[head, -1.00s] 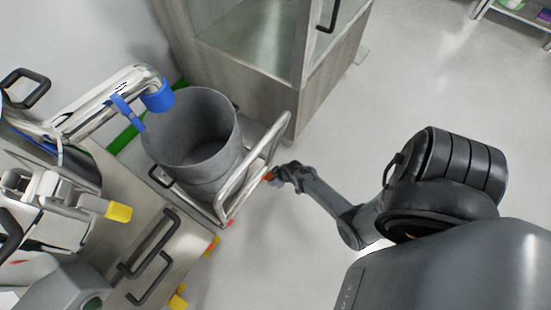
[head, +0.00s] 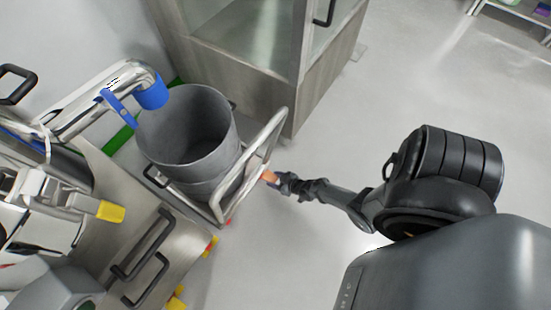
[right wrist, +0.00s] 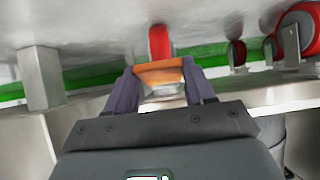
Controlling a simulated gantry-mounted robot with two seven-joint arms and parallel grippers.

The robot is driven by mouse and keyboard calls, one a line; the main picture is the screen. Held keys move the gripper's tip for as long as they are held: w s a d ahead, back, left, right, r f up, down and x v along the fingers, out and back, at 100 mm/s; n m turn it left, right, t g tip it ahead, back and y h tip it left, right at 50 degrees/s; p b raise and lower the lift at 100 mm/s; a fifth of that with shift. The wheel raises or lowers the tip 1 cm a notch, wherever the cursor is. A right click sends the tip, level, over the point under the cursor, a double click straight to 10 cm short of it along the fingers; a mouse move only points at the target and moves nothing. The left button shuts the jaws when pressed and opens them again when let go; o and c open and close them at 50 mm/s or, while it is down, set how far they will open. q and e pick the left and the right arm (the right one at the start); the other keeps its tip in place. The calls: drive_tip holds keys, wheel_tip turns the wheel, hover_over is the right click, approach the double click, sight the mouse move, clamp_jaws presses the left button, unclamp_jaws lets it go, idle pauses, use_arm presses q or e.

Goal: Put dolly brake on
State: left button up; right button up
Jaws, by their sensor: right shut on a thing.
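The dolly is a low frame with a tubular metal handle (head: 262,160), and a grey metal drum (head: 190,135) stands on it. An orange brake pedal (head: 270,177) sticks out at the dolly's right side, below the handle. My right gripper (head: 280,181) reaches it from the right. In the right wrist view the orange pedal (right wrist: 160,72) sits between the two fingers of my right gripper (right wrist: 160,88), which is shut on it. A red caster wheel (right wrist: 158,42) shows just beyond the pedal. My left gripper is not in view.
A cabinet with glass doors (head: 250,45) stands behind the dolly. A steel machine with black handles (head: 150,255) and a blue-collared pipe (head: 150,92) is at the left. Other red casters (right wrist: 295,32) show in the right wrist view. Floor at the right is open.

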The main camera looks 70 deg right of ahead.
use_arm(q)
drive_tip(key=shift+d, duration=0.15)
use_arm(e)
drive_tip(key=shift+s+f, duration=0.2)
drive_tip(key=shift+f, duration=0.1)
drive_tip(key=o, duration=0.9)
drive_tip(key=shift+o, duration=0.7)
drive_tip(key=shift+w+d, duration=0.1)
drive_tip(key=shift+d, duration=0.1)
drive_tip(key=shift+w+a+r, duration=0.1)
drive_tip(key=shift+a, duration=0.2)
drive_tip(key=shift+a+r, duration=0.1)
use_arm(q)
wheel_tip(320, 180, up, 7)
drive_tip(key=p, duration=0.7)
use_arm(e)
drive_tip(key=d+v, duration=0.1)
drive_tip(key=v, duration=0.9)
drive_tip(key=shift+s+a, duration=0.3)
drive_tip(key=shift+s, duration=0.15)
